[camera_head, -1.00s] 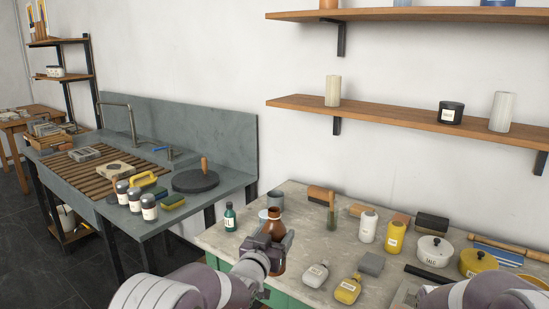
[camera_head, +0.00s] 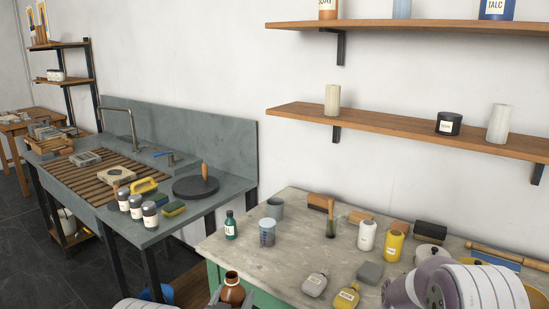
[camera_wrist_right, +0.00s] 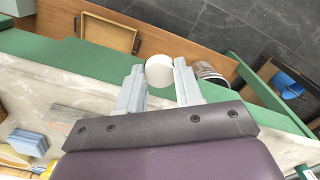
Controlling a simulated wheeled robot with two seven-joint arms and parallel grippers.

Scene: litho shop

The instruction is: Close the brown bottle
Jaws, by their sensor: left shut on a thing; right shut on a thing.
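The brown bottle (camera_head: 232,291) is at the bottom edge of the head view, in front of the counter, with its dark mouth open and no cap on it. My left gripper (camera_head: 231,305) is shut on it; only the finger ends show, and the bottle's lower part is cut off. In the right wrist view my right gripper (camera_wrist_right: 159,84) is shut on a round, off-white piece (camera_wrist_right: 160,69), which looks like a cap. The right gripper's fingers do not show in the head view.
The stone-topped counter (camera_head: 290,262) holds a green bottle (camera_head: 230,225), a blue-grey measuring cup (camera_head: 267,232), a grey bottle (camera_head: 315,284) and a yellow bottle (camera_head: 347,296).

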